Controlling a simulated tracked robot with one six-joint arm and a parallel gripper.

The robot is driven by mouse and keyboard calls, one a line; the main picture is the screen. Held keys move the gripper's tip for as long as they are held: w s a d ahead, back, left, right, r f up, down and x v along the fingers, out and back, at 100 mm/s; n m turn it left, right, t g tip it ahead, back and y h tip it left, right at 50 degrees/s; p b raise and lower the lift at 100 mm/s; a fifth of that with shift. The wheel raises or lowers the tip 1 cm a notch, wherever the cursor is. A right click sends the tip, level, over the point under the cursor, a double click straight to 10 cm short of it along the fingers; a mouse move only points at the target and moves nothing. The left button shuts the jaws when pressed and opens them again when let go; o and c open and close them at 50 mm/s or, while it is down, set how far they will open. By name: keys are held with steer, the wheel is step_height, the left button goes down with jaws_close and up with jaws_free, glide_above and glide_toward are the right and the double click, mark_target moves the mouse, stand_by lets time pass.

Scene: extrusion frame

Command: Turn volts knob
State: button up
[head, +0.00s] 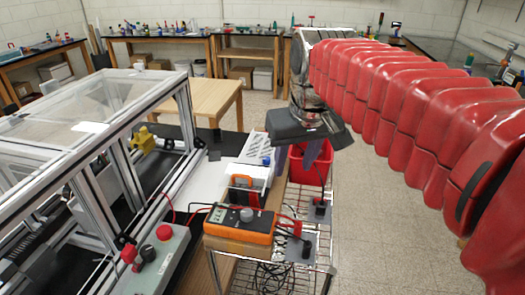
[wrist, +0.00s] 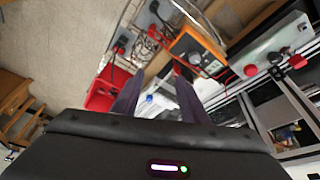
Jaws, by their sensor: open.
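An orange multimeter (head: 262,238) lies on a cardboard box on the wire cart, with a grey round knob (head: 247,215) on its face and a display beside it. I cannot read the markings around the knob. In the wrist view the multimeter (wrist: 211,38) is at the upper right, beyond the fingertips. My gripper (head: 312,155) is above and behind the multimeter, pointing down over the red bin, apart from the knob. In the wrist view my gripper (wrist: 155,90) shows two dark purple fingers spread apart with nothing between them.
A red bin (head: 322,166) sits on the cart behind the multimeter. Red and black test leads run beside it to small grey plates (head: 301,246). A grey control box with a red button (head: 164,232) and the extrusion frame (head: 90,160) stand left. Open floor lies right.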

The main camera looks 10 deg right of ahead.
steer(key=s+f+m+t, duration=0.1)
steer(key=s+f, duration=1)
steer(key=s, duration=0.2)
steer(key=shift+s+f+t, duration=0.25)
steer(key=shift+s+t, duration=0.05)
steer(key=shift+s, duration=0.1)
steer(key=shift+c, duration=0.4)
